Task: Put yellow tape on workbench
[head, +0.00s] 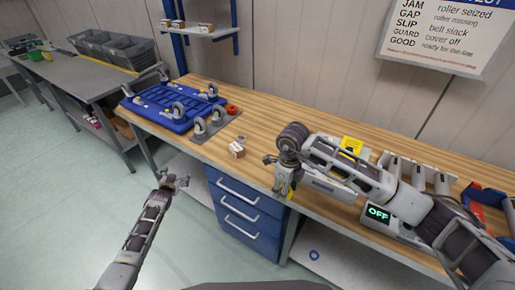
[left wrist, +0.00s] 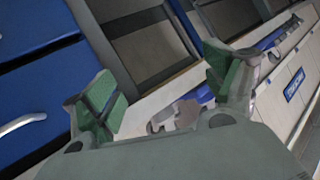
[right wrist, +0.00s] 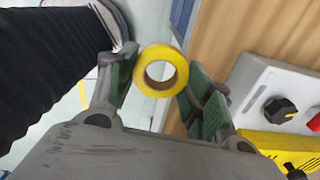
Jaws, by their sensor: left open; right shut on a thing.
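The yellow tape (right wrist: 161,51) is a ring held between the fingertips of my right gripper (right wrist: 160,88) in the right wrist view. In the head view my right gripper (head: 284,184) hangs at the front edge of the wooden workbench (head: 268,122), and a bit of yellow shows beside its fingers. In the right wrist view the tape is close to the bench edge, partly over the floor side. My left gripper (head: 175,181) is open and empty over the floor, in front of the bench; its spread fingers (left wrist: 165,100) also show in the left wrist view.
A blue caster-wheeled frame (head: 165,105) fills the bench's left end. A small box (head: 237,149) stands near the middle front. A grey control box with an OFF display (head: 378,213) is at the right. Blue drawers (head: 240,205) are underneath. Bare wood lies behind my right gripper.

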